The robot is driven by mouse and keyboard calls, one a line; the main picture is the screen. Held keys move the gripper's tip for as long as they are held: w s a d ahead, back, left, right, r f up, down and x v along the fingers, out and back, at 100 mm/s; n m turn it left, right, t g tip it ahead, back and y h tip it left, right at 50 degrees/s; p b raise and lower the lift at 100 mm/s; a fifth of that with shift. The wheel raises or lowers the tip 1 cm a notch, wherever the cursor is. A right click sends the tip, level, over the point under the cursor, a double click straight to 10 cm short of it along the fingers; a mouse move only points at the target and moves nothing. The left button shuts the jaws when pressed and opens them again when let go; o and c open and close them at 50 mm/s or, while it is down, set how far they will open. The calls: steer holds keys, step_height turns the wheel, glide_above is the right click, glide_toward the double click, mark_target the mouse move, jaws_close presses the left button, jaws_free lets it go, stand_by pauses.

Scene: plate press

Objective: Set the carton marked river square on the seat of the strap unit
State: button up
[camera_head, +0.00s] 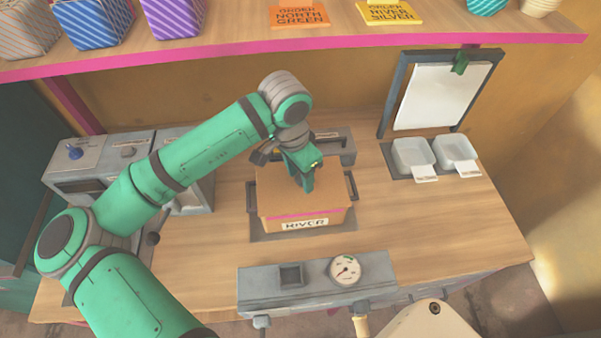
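The carton marked RIVER (306,211) is a tan box with a pink band and a white label on its front face. It sits on a dark, flat seat (262,237) in the middle of the wooden table and looks about square to it. My gripper (305,186) is over the carton's top and points down, with its fingertips close to the top face. I cannot tell whether it touches the carton or whether its fingers are apart. The strap unit's grey arch (340,146) stands behind the carton, partly hidden by my gripper.
A grey panel with a dial (345,270) stands in front of the carton. Two white trays (413,155) and a clipboard (440,95) are at the back right. Grey machines (95,165) stand at left. A shelf (230,50) with order cards and boxes runs above. The table's right is clear.

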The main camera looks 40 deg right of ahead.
steer(key=shift+s+d, duration=0.1)
steer(key=shift+r, duration=0.35)
step_height(320, 180, up, 12)
steer(key=a, duration=0.1)
steer(key=shift+a+f, duration=0.2)
steer(key=shift+a, duration=0.1)
